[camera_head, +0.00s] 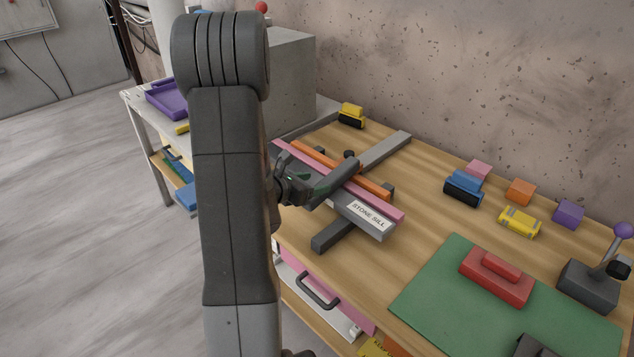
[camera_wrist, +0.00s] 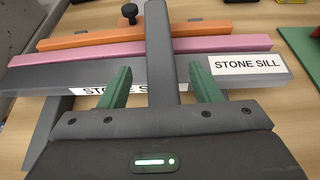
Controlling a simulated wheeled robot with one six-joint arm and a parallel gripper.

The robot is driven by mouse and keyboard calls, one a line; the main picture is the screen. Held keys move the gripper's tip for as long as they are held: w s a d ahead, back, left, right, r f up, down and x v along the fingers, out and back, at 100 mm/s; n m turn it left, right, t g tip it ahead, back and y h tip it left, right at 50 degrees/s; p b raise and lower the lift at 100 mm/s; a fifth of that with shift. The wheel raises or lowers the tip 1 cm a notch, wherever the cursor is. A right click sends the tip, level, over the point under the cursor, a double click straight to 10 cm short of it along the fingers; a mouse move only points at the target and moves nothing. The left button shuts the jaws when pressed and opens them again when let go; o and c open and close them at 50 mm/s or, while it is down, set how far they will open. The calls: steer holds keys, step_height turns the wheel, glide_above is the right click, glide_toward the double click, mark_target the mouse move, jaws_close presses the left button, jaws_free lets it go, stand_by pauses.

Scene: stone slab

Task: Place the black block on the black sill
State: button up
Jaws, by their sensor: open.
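A dark grey-black bar-shaped block (camera_head: 338,176) lies crosswise over the pink and orange strips; in the wrist view the block (camera_wrist: 160,50) runs up between my fingers. The dark grey slab labelled STONE SILL (camera_head: 382,232) is beneath it; the sill also shows in the wrist view (camera_wrist: 55,76). My gripper (camera_head: 312,190) is low over the sill's near side. In the wrist view the green fingertips of my gripper (camera_wrist: 160,86) stand apart, one on each side of the block with gaps between. Whether the block touches the strips is unclear.
A pink strip (camera_head: 395,208) and an orange strip (camera_head: 375,186) lie along the sill. Coloured blocks (camera_head: 520,190), a green mat (camera_head: 425,300) and a joystick (camera_head: 590,285) stand right. Wood between is clear.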

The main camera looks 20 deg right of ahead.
steer(key=v, duration=1)
steer(key=shift+f, duration=0.1)
glide_toward(332, 182)
steer(key=x, duration=0.3)
steer(key=w+x, duration=0.1)
steer(key=x, duration=0.1)
steer(key=shift+w+f, duration=0.1)
steer(key=shift+f, duration=0.2)
steer(key=shift+a+f+b, duration=0.3)
steer(key=shift+f+b, duration=0.1)
steer(key=shift+b, duration=0.2)
steer(key=shift+r, duration=0.15)
